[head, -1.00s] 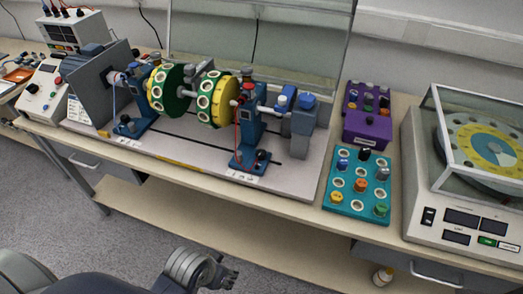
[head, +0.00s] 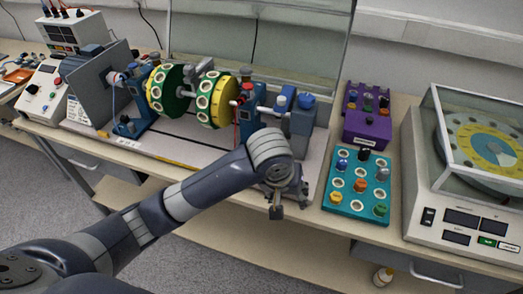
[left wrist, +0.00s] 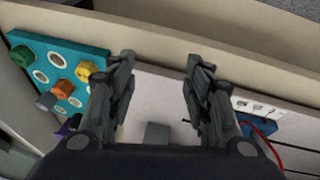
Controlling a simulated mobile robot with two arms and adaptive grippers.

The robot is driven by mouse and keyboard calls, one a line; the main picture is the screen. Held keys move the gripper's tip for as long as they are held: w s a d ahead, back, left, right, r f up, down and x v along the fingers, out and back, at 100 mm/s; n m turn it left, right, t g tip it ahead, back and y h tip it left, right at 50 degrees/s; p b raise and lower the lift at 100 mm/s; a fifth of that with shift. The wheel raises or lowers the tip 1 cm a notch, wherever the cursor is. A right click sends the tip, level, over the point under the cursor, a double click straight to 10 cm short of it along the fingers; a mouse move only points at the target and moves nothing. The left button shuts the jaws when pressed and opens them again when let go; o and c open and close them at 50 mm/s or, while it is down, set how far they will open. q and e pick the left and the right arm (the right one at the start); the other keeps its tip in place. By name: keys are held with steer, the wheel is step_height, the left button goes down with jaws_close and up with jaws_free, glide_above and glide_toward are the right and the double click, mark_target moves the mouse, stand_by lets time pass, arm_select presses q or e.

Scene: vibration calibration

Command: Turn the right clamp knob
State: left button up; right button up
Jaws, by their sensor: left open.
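The rotor rig stands on a pale base plate (head: 200,146), with green and yellow discs (head: 212,100) between two blue supports. The right blue support (head: 246,105) has a dark knob-like part (head: 247,76) on top; its foot is hidden behind my left arm. A blue knob (head: 306,101) sits on the grey block (head: 303,128) at the rig's right end. I cannot tell which of these is the right clamp knob.
A teal tray (head: 329,205) of coloured knobs lies right of the rig, with a purple box (head: 367,130) behind it. A balancing machine (head: 430,205) with a clear cover stands far right. A clear screen (head: 330,40) rises behind the rig.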

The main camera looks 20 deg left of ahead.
arm_select(q)
steer(key=w+a+r+n+y, duration=0.4)
steer(key=w+a+r+n, duration=0.2)
steer(key=w+a+r, duration=0.3)
steer(key=x, duration=0.9)
steer(key=shift+w+f+p, duration=0.1)
steer(key=shift+p, duration=0.25)
steer(key=c, duration=1.1)
